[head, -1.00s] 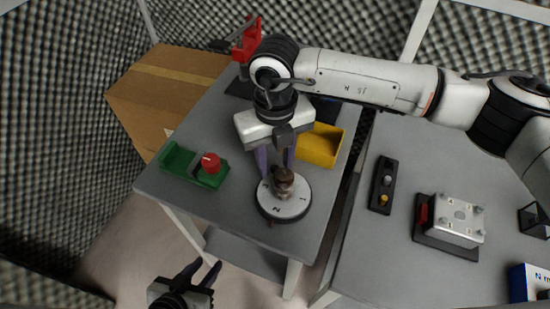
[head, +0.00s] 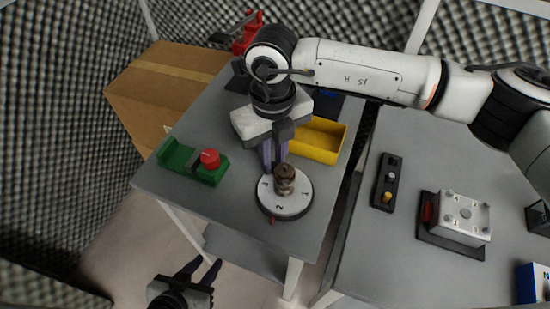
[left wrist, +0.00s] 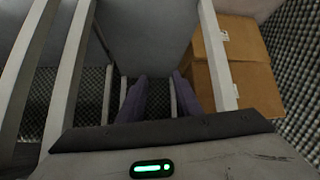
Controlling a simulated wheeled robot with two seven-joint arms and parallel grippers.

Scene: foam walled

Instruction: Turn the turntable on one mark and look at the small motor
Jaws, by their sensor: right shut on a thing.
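The turntable (head: 300,204) is a white dial with a dark rim and black numbers, near the front of the left grey table. The brown small motor (head: 285,180) stands upright at its middle. My right gripper (head: 273,168) points down at the dial's far side, just behind the motor. Its fingers are close together on a part of the turntable; the exact spot held is hidden. My left gripper (head: 201,268) is open and empty, low in front of the table. Its spread fingers also show in the left wrist view (left wrist: 158,95).
A green fixture with a red knob (head: 210,158) lies left of the turntable, a yellow bin (head: 318,140) behind it. A red device (head: 245,35) stands at the back. A cardboard box (head: 165,85) is left. The right table holds a metal block (head: 465,216) and a button strip (head: 387,180).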

